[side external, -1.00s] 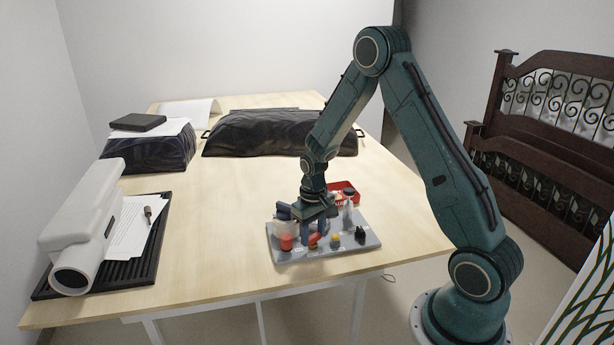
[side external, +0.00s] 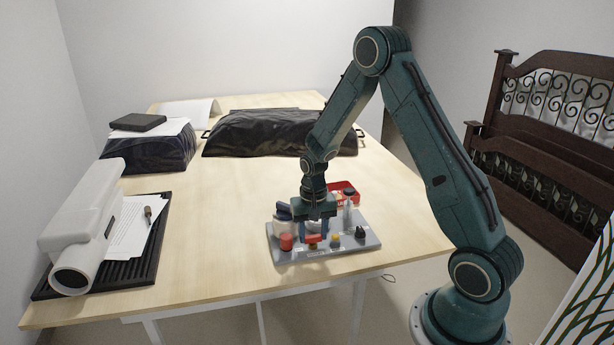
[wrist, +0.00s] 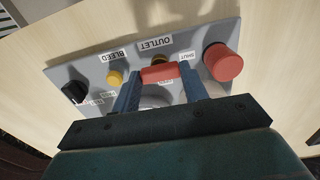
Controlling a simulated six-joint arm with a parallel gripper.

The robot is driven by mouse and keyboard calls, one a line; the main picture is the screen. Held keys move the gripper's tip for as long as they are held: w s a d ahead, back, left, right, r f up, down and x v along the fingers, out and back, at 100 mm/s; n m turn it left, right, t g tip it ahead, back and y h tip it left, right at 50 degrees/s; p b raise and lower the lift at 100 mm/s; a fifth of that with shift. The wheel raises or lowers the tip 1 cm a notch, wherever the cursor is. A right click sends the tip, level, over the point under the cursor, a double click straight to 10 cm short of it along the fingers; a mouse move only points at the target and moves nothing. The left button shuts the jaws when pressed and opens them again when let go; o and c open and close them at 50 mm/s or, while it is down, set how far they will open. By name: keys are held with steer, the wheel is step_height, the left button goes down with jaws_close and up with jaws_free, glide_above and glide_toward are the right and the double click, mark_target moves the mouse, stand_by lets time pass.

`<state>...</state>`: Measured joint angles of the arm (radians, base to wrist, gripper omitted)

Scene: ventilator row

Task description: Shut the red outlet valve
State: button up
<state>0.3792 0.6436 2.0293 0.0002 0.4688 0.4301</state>
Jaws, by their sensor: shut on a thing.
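The red outlet valve handle (side external: 313,239) is on the grey panel (side external: 352,248) near the table's front edge. In the wrist view the red handle (wrist: 160,73) lies about level across the picture, below the OUTLET label (wrist: 155,44). Its right end is close to the SHUT label (wrist: 186,56). My gripper (side external: 314,230) points down over the panel. Its two blue fingers are shut on the red handle, one at each end. The fingers and gripper body hide part of the valve and the panel behind it.
A round red knob (wrist: 223,63) stands close beside the right finger. A yellow knob (wrist: 115,78) by the BLEED label and a black knob (wrist: 75,92) are on the other side. A red tray (side external: 347,188) sits behind the panel. The table's middle is clear.

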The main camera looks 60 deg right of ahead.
mark_target(313, 236)
steer(key=o, duration=1)
step_height(313, 236, up, 14)
steer(key=shift+f, duration=0.1)
stand_by(0.4)
